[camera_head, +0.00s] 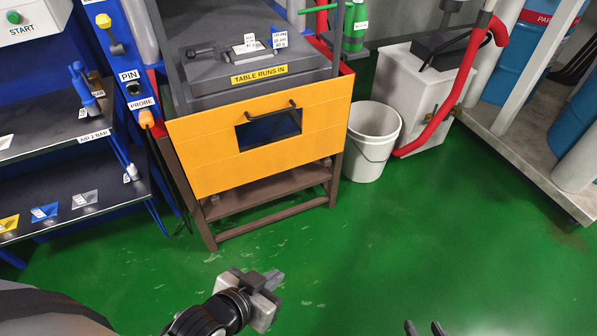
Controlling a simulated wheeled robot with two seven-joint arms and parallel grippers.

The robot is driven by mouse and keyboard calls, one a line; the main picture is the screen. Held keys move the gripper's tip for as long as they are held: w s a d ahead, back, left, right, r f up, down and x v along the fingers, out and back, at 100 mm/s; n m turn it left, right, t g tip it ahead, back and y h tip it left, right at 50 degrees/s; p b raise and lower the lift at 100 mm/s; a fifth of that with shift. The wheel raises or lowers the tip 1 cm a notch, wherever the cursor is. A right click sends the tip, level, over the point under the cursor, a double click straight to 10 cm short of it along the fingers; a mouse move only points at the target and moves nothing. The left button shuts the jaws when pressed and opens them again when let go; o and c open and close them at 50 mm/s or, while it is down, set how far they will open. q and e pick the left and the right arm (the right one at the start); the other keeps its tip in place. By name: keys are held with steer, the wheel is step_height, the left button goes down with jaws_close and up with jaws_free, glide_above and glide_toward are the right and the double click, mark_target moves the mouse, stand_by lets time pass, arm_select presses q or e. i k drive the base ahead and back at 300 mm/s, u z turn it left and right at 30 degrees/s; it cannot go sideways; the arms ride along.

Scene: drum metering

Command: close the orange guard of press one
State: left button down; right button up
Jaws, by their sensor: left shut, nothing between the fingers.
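The orange guard (205,165) is a flat panel with a small window and a dark bar handle (268,111). It stands across the front of the press frame (205,225), below the grey table (215,80) labelled "TABLE RUNS IN". The space above the table is uncovered. My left gripper (270,284) is shut and empty, in front of the press and apart from the guard. My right gripper (424,328) shows only its two fingertips at the bottom edge. They are spread apart with nothing seen between them.
A white bucket (372,145) stands right of the press, beside a grey-white tank (415,95) with a red hose (450,115). Shelves (65,165) with small parts stand at the left. The green floor (370,240) in front of the press is clear.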

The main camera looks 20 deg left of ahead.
mark_target(205, 143)
steer(key=z, duration=0.2)
steer(key=i, duration=1)
steer(key=u, duration=0.6)
